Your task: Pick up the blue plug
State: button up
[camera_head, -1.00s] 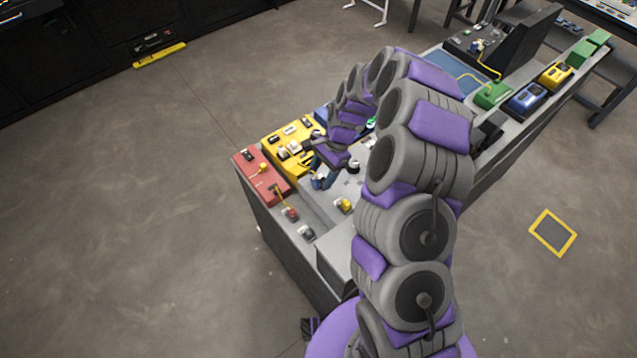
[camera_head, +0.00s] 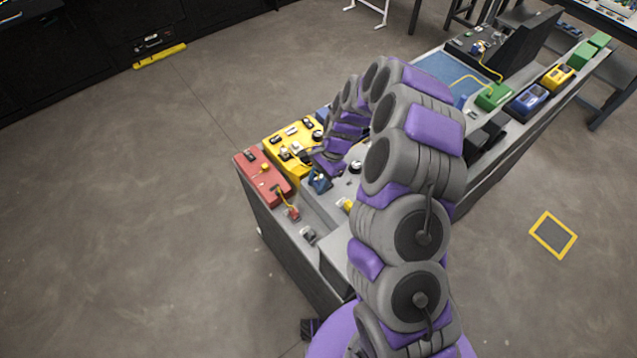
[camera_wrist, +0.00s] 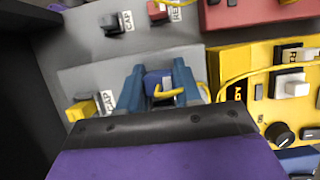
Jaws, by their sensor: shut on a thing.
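The blue plug (camera_wrist: 157,79) is between the two blue fingers of my gripper (camera_wrist: 158,70) in the wrist view. The fingers are shut on its sides, and a yellow loop, perhaps its cable, shows at its near side. In the head view my gripper (camera_head: 319,182) is low over the grey bench top, beside the yellow box. The plug cannot be made out clearly there. I cannot tell whether it is clear of the surface.
The yellow box (camera_head: 278,143) with switches and the red box (camera_head: 264,176) stand close to my gripper. A yellow plug (camera_wrist: 88,107), a grey plug (camera_wrist: 114,23) and a red plug (camera_wrist: 157,10) are nearby. A yellow cable (camera_wrist: 232,76) lies over the yellow box.

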aim_at(320, 180)
grip_shut()
notch_tip(320, 180, up, 10)
jog(key=shift+r+p, duration=0.1)
jog(key=shift+p, duration=0.7)
jog(key=shift+o, duration=2.4)
grip_release()
jog(key=c, duration=0.5)
jog(key=b, duration=0.1)
jog(key=f, duration=0.1)
jog(key=b, duration=0.1)
jog(key=shift+w+d+f+b, duration=0.25)
jog(key=shift+d+f+b, duration=0.1)
jog(key=shift+f, duration=0.05)
jog(key=f+b, duration=0.1)
jog(key=d+b, duration=0.1)
jog(key=shift+w+d+f+b, duration=0.3)
jog(key=shift+f+b, duration=0.05)
jog(key=shift+b, duration=0.05)
